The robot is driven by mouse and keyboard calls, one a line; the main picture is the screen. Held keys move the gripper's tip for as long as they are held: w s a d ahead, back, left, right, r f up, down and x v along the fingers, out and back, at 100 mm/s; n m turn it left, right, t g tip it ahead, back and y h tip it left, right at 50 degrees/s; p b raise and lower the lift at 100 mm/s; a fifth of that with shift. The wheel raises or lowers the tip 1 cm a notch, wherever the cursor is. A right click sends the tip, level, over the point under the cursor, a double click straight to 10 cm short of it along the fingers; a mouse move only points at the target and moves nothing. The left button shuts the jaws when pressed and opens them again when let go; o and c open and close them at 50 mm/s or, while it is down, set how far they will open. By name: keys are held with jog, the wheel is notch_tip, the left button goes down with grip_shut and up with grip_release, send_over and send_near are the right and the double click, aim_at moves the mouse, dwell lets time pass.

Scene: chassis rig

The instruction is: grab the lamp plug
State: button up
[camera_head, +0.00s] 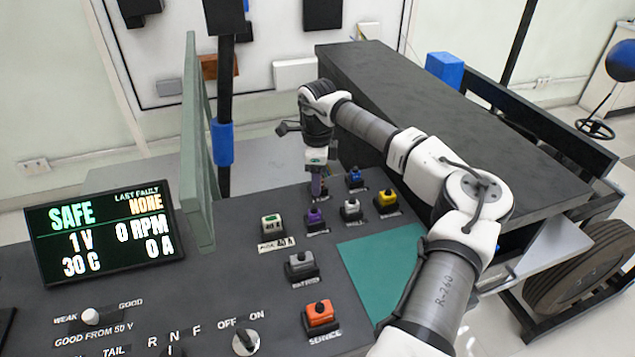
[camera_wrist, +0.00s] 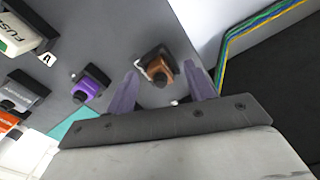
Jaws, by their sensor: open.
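Several coloured plugs sit in dark sockets on the grey panel; their small labels are too blurred for me to tell which one reads lamp. My gripper (camera_head: 318,186) points down over the back of the plug group. In the wrist view my gripper (camera_wrist: 163,82) is open, its two purplish fingers on either side of a brown-orange plug (camera_wrist: 160,70). I cannot tell whether they touch it. In the head view the gripper mostly hides this plug. A purple plug (camera_head: 315,217) stands just in front and also shows in the wrist view (camera_wrist: 87,88), outside the fingers.
Blue (camera_head: 355,175), grey (camera_head: 352,207) and yellow (camera_head: 387,198) plugs stand to the right. A fuse block (camera_head: 271,224), another grey plug (camera_head: 300,263) and an orange service plug (camera_head: 320,315) are nearer. A green upright plate (camera_head: 196,150) stands left. A bare teal patch (camera_head: 375,270) lies right.

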jog(key=c, duration=1.1)
jog(key=shift+r, duration=0.1)
jog(key=shift+c, duration=0.2)
